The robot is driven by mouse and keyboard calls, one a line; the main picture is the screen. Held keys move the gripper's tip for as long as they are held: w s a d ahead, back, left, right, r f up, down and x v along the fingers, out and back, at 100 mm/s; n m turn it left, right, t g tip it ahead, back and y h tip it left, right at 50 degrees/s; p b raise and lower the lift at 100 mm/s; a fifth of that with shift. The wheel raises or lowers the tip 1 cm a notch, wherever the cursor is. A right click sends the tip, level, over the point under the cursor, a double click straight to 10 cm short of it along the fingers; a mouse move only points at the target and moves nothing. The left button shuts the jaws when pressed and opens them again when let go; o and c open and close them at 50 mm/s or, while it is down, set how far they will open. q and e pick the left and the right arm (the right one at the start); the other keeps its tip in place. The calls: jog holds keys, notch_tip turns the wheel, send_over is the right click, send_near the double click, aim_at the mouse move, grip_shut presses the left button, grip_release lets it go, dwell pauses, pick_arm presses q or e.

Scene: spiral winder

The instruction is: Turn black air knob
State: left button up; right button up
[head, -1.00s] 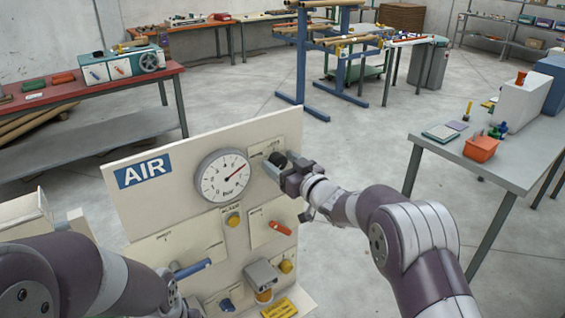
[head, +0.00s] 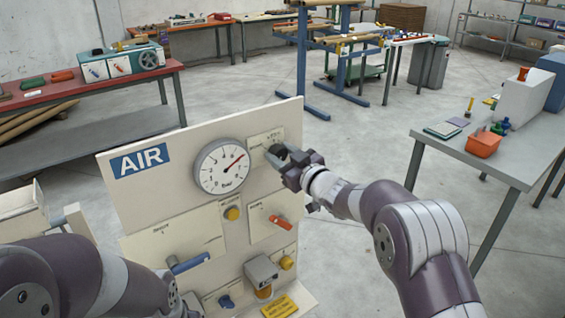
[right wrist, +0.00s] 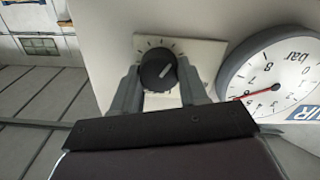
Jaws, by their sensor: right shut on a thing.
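The black air knob (head: 277,151) is at the upper right of the cream AIR panel (head: 200,135), right of the round pressure gauge (head: 222,168). My right gripper (head: 281,157) is shut on the knob. In the right wrist view the knob (right wrist: 158,71) sits between the two grey fingers, one on each side, and its pale pointer line slants up to the right. The gauge (right wrist: 268,75) shows there too, with a red needle. My left arm comes in at the lower left of the head view; its gripper fingers do not show.
The panel also carries a blue handle (head: 189,263), an orange lever (head: 281,222), yellow knobs and a grey box (head: 261,270). A grey table (head: 535,160) with an orange bin (head: 483,144) stands at right. A red-topped bench (head: 100,82) is behind left. Open floor lies between.

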jog(key=n+b, duration=0.6)
jog(key=shift+f+n, duration=0.3)
jog(key=shift+f, duration=0.05)
jog(key=n+b, duration=0.2)
jog(key=n, duration=0.1)
jog(key=shift+s+a, duration=0.1)
jog(key=shift+r+n+b, duration=0.1)
jog(key=shift+n+b, duration=0.9)
jog(key=shift+n, duration=0.1)
jog(key=o, duration=1.1)
jog(key=shift+c, duration=0.2)
